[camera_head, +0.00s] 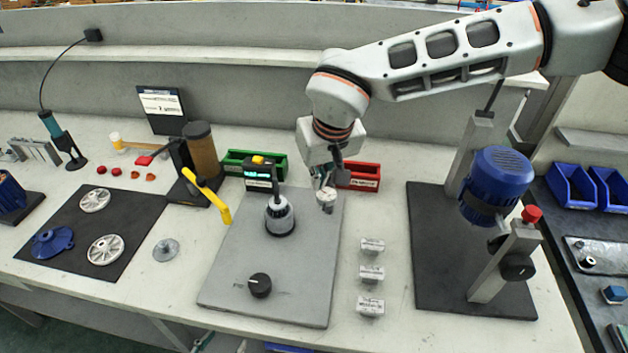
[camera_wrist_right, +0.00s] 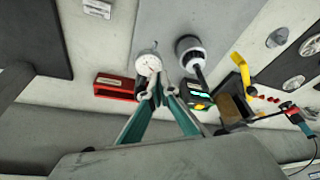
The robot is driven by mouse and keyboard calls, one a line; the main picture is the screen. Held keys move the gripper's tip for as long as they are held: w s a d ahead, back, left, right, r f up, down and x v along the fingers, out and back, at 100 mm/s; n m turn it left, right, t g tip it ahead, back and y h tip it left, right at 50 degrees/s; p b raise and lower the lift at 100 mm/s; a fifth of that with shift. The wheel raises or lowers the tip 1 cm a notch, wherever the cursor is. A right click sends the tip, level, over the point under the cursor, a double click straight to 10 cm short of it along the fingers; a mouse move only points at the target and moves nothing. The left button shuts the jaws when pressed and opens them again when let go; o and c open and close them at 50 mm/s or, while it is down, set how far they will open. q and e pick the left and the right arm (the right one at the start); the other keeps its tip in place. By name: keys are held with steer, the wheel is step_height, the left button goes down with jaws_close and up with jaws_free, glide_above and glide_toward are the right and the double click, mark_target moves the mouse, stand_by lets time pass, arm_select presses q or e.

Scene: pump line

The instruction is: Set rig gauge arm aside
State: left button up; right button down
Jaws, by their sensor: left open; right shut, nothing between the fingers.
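The rig is a grey plate (camera_head: 272,262) with a central spindle housing (camera_head: 280,216), a black knob (camera_head: 260,285) and a small display (camera_head: 259,176) behind it. A small pale gauge (camera_head: 327,203) stands near the plate's back right corner. In the right wrist view the gauge is a round white dial (camera_wrist_right: 148,65). My right gripper (camera_wrist_right: 158,93) is shut and empty, its fingertips right at the dial's edge; I cannot tell if they touch it. In the head view my right gripper (camera_head: 324,181) comes down over the gauge and partly hides it. My left gripper is out of view.
A red bin (camera_head: 359,177) and a green bin (camera_head: 236,163) stand behind the plate. A yellow handle (camera_head: 214,202) rises at its left. Labelled blocks (camera_head: 371,272) lie at its right, beside a blue motor (camera_head: 497,183) on a black base.

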steer(key=a+v, duration=0.1)
steer(key=v, duration=0.8)
steer(key=shift+w+d+r, duration=0.15)
steer(key=shift+d+r, duration=0.05)
steer(key=shift+r, duration=0.15)
